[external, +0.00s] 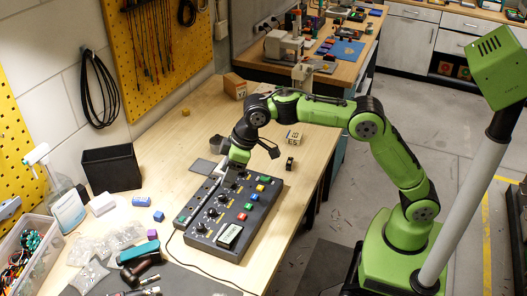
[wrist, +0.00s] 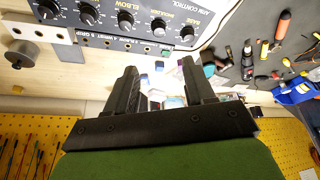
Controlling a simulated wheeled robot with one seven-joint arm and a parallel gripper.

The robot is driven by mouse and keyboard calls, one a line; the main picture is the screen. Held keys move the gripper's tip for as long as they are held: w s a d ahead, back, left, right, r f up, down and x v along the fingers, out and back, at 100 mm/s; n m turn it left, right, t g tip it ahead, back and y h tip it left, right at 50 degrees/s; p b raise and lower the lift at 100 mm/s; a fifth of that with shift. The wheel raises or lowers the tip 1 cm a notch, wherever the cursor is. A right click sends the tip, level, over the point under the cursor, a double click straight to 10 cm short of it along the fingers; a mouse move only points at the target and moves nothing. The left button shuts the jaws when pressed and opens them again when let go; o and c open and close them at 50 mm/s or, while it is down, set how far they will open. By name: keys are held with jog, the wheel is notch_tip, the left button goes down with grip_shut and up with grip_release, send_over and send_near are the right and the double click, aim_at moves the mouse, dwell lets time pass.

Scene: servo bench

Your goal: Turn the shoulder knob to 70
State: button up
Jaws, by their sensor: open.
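The control box (external: 240,222) lies on the bench with a row of black knobs, coloured buttons and a small display. In the wrist view its panel (wrist: 95,42) is upside down along the top, with the shoulder knob (wrist: 158,26) between the elbow knob (wrist: 124,19) and the base knob (wrist: 187,33). The shoulder scale is too small to read. My gripper (external: 231,173) is over the far end of the box. In the wrist view my gripper (wrist: 158,66) has its two dark fingers apart, with nothing between them and the shoulder knob beyond the tips.
A black bin (external: 112,168), a spray bottle (external: 66,205) and a clear tub of parts (external: 28,252) stand on the left. A power drill (external: 138,270) lies at the front left. A cardboard box (external: 235,86) is at the back.

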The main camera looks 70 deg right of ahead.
aim_at(211, 211)
jog(key=b+x, duration=0.2)
jog(key=x, duration=1.3)
jog(key=shift+d, duration=0.1)
grip_shut()
